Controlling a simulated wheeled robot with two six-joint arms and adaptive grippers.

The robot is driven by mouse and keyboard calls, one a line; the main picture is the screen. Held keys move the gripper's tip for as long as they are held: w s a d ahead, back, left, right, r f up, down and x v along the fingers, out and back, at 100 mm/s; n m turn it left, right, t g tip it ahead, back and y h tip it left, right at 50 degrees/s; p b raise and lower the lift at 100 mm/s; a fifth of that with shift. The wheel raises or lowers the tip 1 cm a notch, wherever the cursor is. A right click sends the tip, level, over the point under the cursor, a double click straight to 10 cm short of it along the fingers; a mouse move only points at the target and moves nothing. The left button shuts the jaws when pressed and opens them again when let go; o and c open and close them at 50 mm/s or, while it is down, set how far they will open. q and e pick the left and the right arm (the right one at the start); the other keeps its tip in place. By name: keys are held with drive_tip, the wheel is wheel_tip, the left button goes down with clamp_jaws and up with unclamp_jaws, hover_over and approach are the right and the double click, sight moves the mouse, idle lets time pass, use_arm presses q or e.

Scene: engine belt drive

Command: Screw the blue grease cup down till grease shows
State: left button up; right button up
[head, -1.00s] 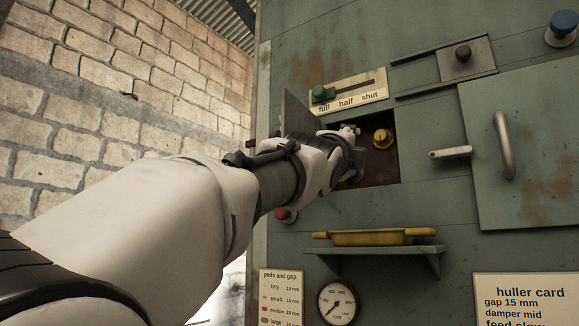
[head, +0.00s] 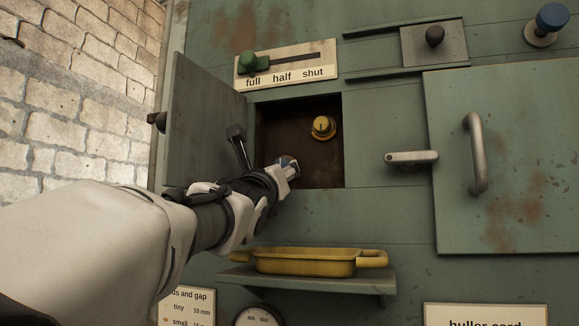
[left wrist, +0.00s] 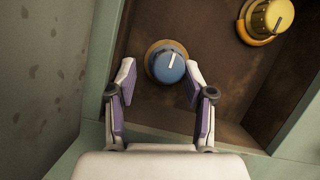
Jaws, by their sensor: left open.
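The blue grease cup (left wrist: 169,66) sits on a tan ring at the back of a rusty open recess (head: 283,121). A white mark shows on its face. My left gripper (left wrist: 158,82) is open, with its fingertips at the left and right of the cup and a gap visible on the left. In the head view my left gripper (head: 287,167) reaches into the lower left of the recess and mostly hides the cup. I see no grease. My right gripper is not in view.
A yellow cup (head: 323,127) sits up and right of the blue one. The recess's open door (head: 203,120) stands at the left. A yellow tray (head: 305,262) rests on a shelf below. A lever handle (head: 411,158) is at the right.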

use_arm(q)
drive_tip(key=shift+s+d+r, duration=0.15)
drive_tip(key=shift+s+r, duration=0.45)
drive_tip(key=shift+s, duration=0.3)
drive_tip(key=c, duration=0.3)
drive_tip(key=shift+w+a+f, duration=0.1)
drive_tip(key=shift+w+a, duration=0.05)
drive_tip(key=shift+a, duration=0.05)
clamp_jaws()
drive_tip(key=shift+f+m+h+b, duration=0.1)
drive_tip(key=shift+m+h+b, duration=0.45)
drive_tip(key=shift+m, duration=0.45)
drive_tip(key=shift+o, duration=1)
unclamp_jaws()
drive_tip(key=shift+o, duration=0.5)
drive_tip(key=shift+w+d, duration=0.1)
drive_tip(key=shift+w, duration=0.2)
